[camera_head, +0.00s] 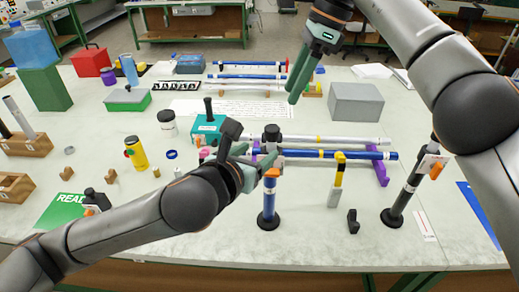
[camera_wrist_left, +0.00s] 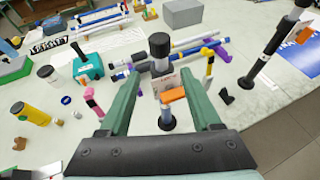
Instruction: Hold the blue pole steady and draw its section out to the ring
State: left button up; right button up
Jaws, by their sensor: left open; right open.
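An upright blue pole (camera_head: 268,203) stands on a round black base, with an orange lever at its collar and a black cap (camera_head: 271,133) on top. The cap (camera_wrist_left: 158,45) and the orange lever (camera_wrist_left: 173,95) also show in the left wrist view. I cannot make out the ring on its section. My left gripper (camera_head: 249,168) is open just left of the pole at about collar height; in the wrist view the pole appears between its fingers, apart from both. My right gripper (camera_head: 297,92) is open and empty, higher up and behind the pole.
A dark pole (camera_head: 405,190) with an orange lever stands at right. A yellow-and-black tool (camera_head: 337,180) and a black clip (camera_head: 353,221) stand nearby. Behind, a white and a blue rod (camera_head: 350,154) lie on purple supports (camera_head: 379,170). A grey box (camera_head: 356,103) sits farther back.

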aim_at(276, 138)
pick_arm(q)
jog(key=x, duration=1.2)
jog(key=shift+w+d, duration=0.2)
grip_shut()
dwell(1.1)
